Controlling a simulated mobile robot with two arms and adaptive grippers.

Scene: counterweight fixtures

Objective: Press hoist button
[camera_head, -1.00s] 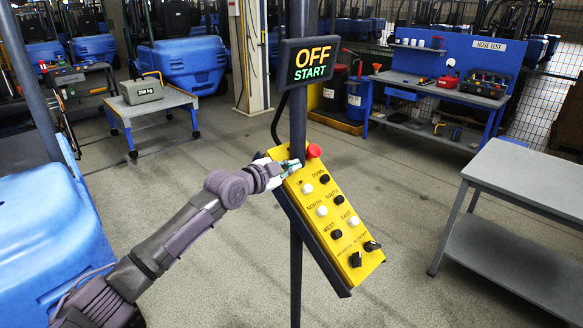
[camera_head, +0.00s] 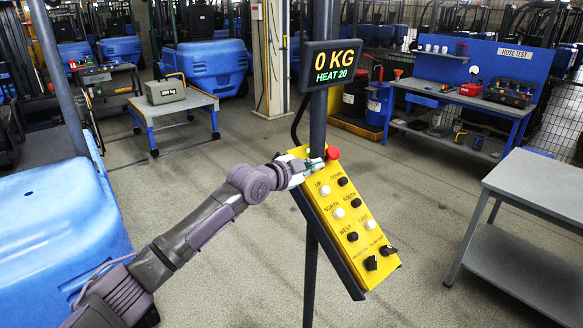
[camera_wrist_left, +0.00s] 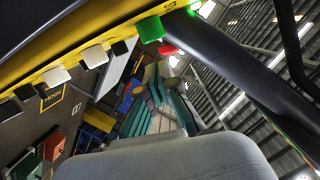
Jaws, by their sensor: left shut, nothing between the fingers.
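The yellow hoist control panel (camera_head: 345,225) hangs tilted on a dark post. It has white and black buttons marked UP, DOWN, NORTH, SOUTH, WEST and EAST, and two black knobs low down. A red mushroom button (camera_head: 333,153) is at its top; it also shows in the left wrist view (camera_wrist_left: 168,49) beside a lit green button (camera_wrist_left: 150,29). The display (camera_head: 332,64) reads 0 KG, HEAT 20. My left gripper (camera_head: 314,164) is shut and empty at the panel's top left, hiding the green button in the head view. I cannot tell whether it touches. My right gripper is not in view.
A grey table (camera_head: 540,185) stands at the right. A cart (camera_head: 172,112) bearing a 250 kg weight (camera_head: 166,90) stands at the back left. A blue machine (camera_head: 60,225) is near at left. The hose test bench (camera_head: 455,105) is at the back right. Open floor lies between.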

